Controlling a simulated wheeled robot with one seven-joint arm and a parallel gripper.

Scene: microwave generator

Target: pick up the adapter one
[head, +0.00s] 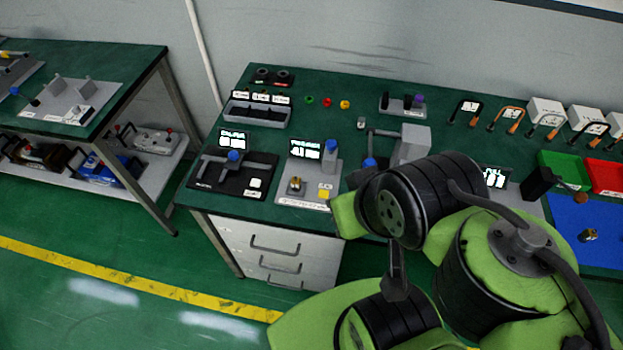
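I cannot tell for sure which part is adapter one. A small brass-and-dark cylindrical part (588,236) stands on the blue mat (566,216) at the right. Another small brass part (295,184) sits on a light grey fixture plate (312,197) near the bench's front edge. A small grey cylinder (361,123) stands farther back on the green bench top. My green and black arm fills the lower right and hides part of the bench front. I cannot make out my gripper's fingers or anything held in them.
The green bench (340,95) carries a black device (236,172), a grey clamp fixture (411,142), and green (565,168) and red (606,175) bins. Several gauges with orange or black handles line the back right. A second bench (128,60) stands left; the floor between is clear.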

